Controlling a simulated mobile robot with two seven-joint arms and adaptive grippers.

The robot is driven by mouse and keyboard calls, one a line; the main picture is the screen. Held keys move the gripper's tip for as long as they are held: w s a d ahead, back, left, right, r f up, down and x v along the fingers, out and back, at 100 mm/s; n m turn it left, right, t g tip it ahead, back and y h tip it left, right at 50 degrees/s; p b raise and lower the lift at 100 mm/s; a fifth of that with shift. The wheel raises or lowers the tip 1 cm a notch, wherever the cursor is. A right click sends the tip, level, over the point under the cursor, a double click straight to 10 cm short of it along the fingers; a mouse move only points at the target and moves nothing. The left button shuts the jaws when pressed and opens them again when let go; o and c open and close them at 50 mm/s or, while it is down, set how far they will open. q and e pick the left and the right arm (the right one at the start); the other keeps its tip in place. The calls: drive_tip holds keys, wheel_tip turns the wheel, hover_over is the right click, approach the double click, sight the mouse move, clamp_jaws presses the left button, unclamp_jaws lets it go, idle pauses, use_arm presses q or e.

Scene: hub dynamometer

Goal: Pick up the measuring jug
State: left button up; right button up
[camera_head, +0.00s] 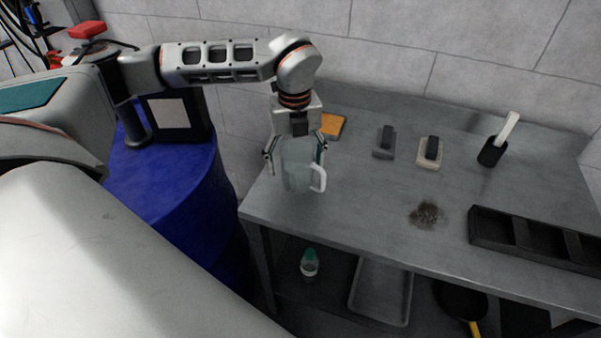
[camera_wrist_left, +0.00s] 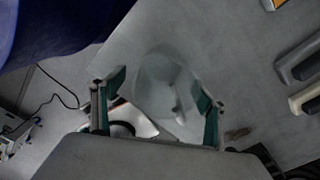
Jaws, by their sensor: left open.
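The measuring jug (camera_head: 298,166) is a clear, pale vessel with a white handle on its right side. It stands upright at the left end of the grey metal table (camera_head: 365,200). My left gripper (camera_head: 295,152) is above and around the jug, with one finger on each side of it. In the left wrist view the jug (camera_wrist_left: 163,85) shows between the two open green-padded fingers of the left gripper (camera_wrist_left: 158,108). The fingers look apart from the jug's wall, though contact is hard to judge. My right gripper is not in view.
A blue drum (camera_head: 175,200) stands left of the table. An orange sponge (camera_head: 333,126), two brushes or blocks (camera_head: 384,142) (camera_head: 430,152) and a dark holder with a white handle (camera_head: 493,150) lie along the back. A black tray (camera_head: 535,238) is at right, near a dark stain (camera_head: 426,214).

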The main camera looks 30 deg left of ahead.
sight(299, 174)
use_arm(q)
drive_tip(key=f, duration=0.3)
drive_tip(key=shift+w+d+f, duration=0.15)
drive_tip(key=shift+w+f, duration=0.15)
drive_tip(key=shift+f, duration=0.55)
drive_tip(key=c, duration=1.1)
drive_tip(key=shift+c, duration=0.2)
drive_tip(key=shift+r, duration=0.1)
